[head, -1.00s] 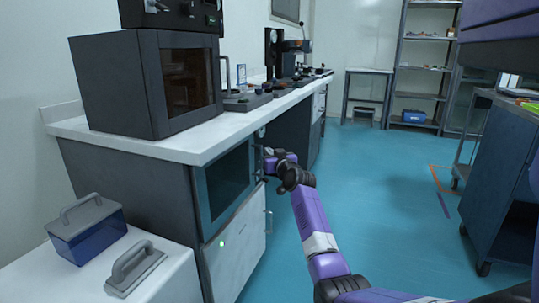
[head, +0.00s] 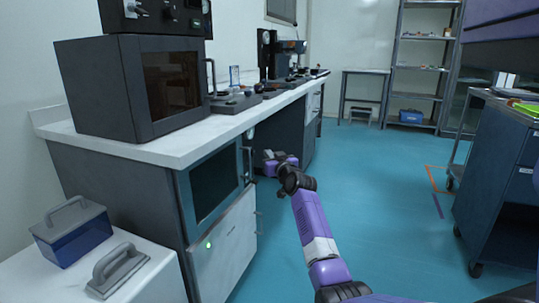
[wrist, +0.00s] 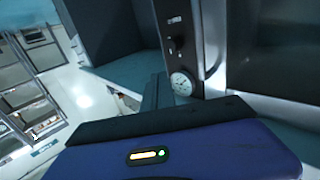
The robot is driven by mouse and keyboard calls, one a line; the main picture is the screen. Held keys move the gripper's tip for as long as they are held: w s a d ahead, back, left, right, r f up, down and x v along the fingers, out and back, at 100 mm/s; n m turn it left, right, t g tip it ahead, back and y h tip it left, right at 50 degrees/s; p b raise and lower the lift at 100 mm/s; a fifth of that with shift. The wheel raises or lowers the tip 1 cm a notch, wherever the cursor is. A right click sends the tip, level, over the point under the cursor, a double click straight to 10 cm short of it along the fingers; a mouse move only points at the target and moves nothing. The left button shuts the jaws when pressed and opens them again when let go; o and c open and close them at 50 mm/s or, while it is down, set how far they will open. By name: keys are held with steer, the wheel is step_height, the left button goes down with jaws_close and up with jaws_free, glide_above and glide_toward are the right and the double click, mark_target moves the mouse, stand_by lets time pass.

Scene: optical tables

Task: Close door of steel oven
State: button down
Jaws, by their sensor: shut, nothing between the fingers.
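The steel oven (head: 213,186) is built in under the white counter, with a dark window, a teal-grey frame and an upright handle (head: 246,164) at its right side. Its door looks about flush with the front; I cannot tell if it is fully shut. My gripper (head: 268,155) is shut and empty, just right of the handle, with a small gap showing. In the wrist view my gripper's fingers (wrist: 156,92) point at a dark panel with a round gauge (wrist: 182,84) and a knob. A dark, glossy surface fills the right of that view.
A white panel (head: 226,246) with a green light is below the oven. A dark box oven (head: 150,90) stands on the counter (head: 185,146). A blue case (head: 72,236) and a grey handled block (head: 118,270) are on a low white top.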

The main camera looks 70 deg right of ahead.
steer(key=s+d, duration=0.2)
steer(key=s, duration=0.7)
steer(key=shift+p, duration=0.45)
